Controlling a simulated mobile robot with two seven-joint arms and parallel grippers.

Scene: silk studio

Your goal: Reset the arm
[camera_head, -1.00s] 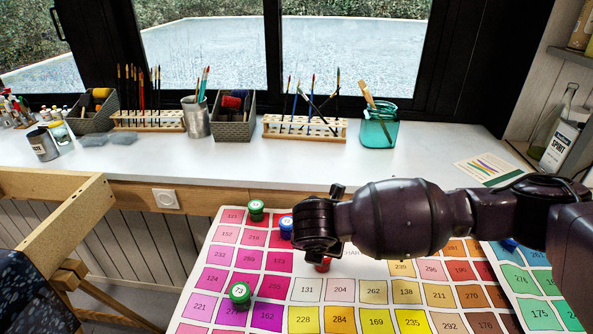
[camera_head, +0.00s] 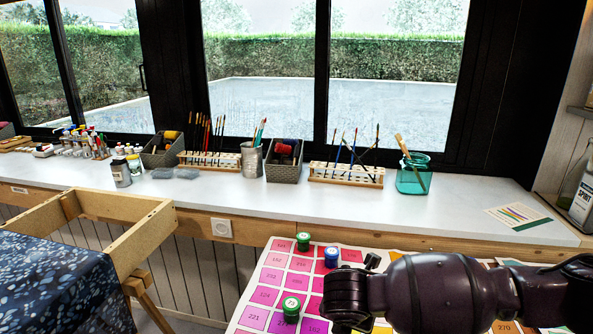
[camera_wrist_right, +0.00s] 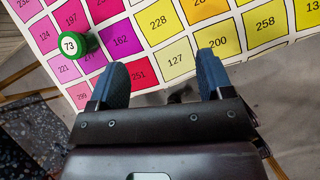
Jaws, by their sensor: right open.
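My right arm comes in from the right over the colour chart (camera_head: 268,274), a sheet of numbered squares. In the head view my right gripper (camera_head: 350,296) is above the chart, and its fingers are hard to make out. In the right wrist view the two blue fingers of the gripper (camera_wrist_right: 162,74) are apart with nothing between them, above the chart's edge. My left gripper is not in view.
Another green pot (camera_head: 303,241) and a blue pot (camera_head: 331,257) stand on the chart. The white counter (camera_head: 270,206) holds brush racks (camera_head: 345,174), grey baskets (camera_head: 284,166) and a teal jar (camera_head: 412,181). A wooden frame (camera_head: 152,240) stands at left.

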